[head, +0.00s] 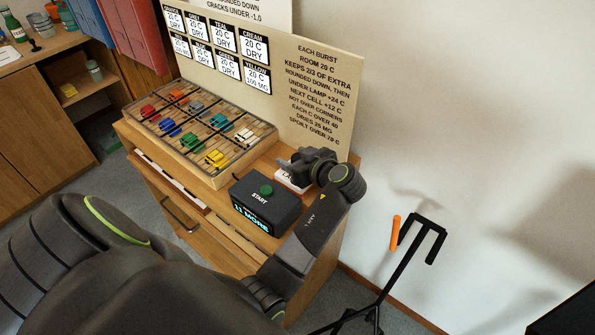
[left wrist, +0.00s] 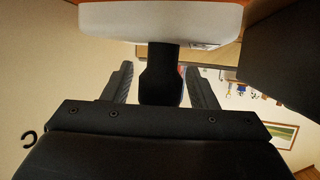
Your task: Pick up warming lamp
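My left gripper (head: 303,163) is at the right end of the wooden cabinet top, behind the black START box. In the left wrist view, its two fingers (left wrist: 160,88) stand apart on either side of a black stem. Narrow gaps show beside the stem, so the fingers do not look closed on it. The stem joins a pale block with an orange edge, which looks like the warming lamp (left wrist: 160,20). In the head view a white piece (head: 290,180) shows under the gripper; the gripper hides most of that spot. My right gripper is not in view.
A gridded tray (head: 232,168) with several coloured pieces sits left of the START box (head: 266,202), whose display reads "11 MORE". A tall sign board (head: 318,88) stands behind. A black stand (head: 408,255) with an orange bar (head: 396,232) is on the floor at right.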

